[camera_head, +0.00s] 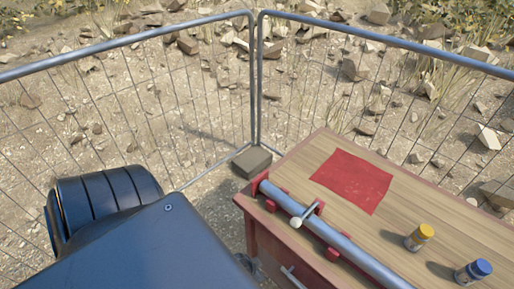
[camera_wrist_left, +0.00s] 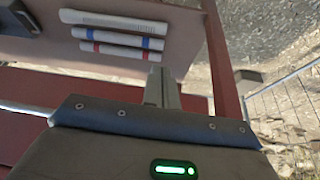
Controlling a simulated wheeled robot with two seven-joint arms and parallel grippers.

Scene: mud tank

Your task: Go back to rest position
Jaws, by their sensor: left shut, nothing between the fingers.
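My left gripper (camera_wrist_left: 162,72) shows in the left wrist view with its grey fingers together and nothing between them. It is in front of a brown surface with three pale rolls or tubes (camera_wrist_left: 114,20), two of them with blue and red bands. I cannot tell whether the fingertips touch anything. In the head view, a large dark blue part of my own body fills the lower left and my left gripper does not show there. My right gripper is in neither view.
A wooden-topped red workbench (camera_head: 310,160) bears a red cloth (camera_head: 352,180), a grey pipe with a valve lever (camera_head: 345,247), a yellow-capped bottle (camera_head: 419,237) and a blue-capped bottle (camera_head: 473,272). A wire fence (camera_head: 255,80) stands behind, with a dark block (camera_head: 251,162) at its corner.

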